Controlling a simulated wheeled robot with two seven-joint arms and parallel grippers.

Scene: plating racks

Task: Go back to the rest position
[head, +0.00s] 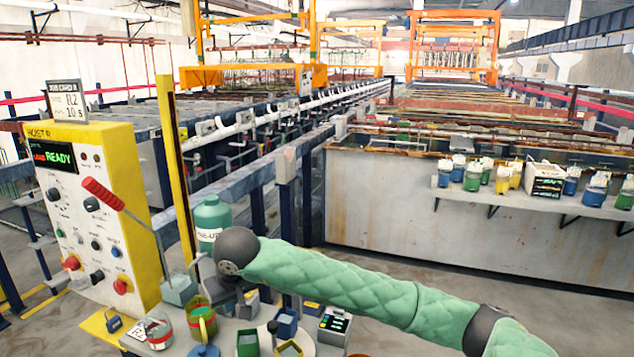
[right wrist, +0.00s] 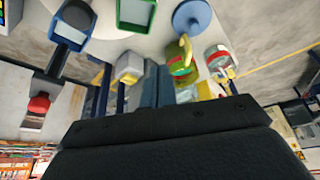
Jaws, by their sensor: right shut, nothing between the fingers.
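My right arm, in a green quilted sleeve, crosses the head view from the lower right. Its dark wrist bends down over the small table, with the right gripper (head: 232,302) below it among the containers, partly hidden. In the right wrist view the two dark fingers of the right gripper (right wrist: 158,82) are together with nothing seen between them. A green can with a yellow handle (head: 201,322) stands close to the left of the gripper. It also shows in the right wrist view (right wrist: 182,68). My left gripper is in neither view.
A yellow hoist panel (head: 80,215) with a red-handled lever stands left. A teal bottle (head: 210,218) stands behind my wrist. A green box (head: 247,343) and a blue box (head: 285,324) crowd the table. A shelf (head: 530,198) with pots is at right; the floor before it is clear.

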